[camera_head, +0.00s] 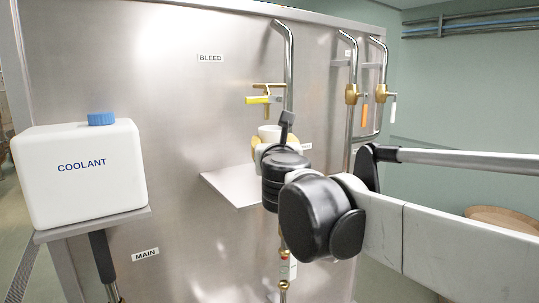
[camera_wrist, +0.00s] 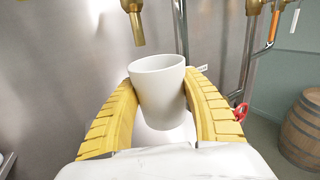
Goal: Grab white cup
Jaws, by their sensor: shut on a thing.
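The white cup (camera_wrist: 158,95) is upright between the two yellow fingers of my gripper (camera_wrist: 160,100) in the wrist view. The fingers are shut on its sides, one on the left and one on the right. In the head view the white cup (camera_head: 269,132) shows only as a rim and upper wall, and my gripper (camera_head: 268,150) and wrist hide the rest. The cup is beneath the brass tap with a yellow handle (camera_head: 264,97). I cannot tell whether the cup touches the steel shelf.
A steel shelf (camera_head: 228,187) juts from the vat wall below the gripper. A brass spout (camera_wrist: 136,28) hangs just behind the cup. A white coolant container (camera_head: 80,175) stands on a ledge at left. Pipes with orange (camera_head: 364,115) and white-handled valves are at right. A wooden barrel (camera_wrist: 302,125) stands farther right.

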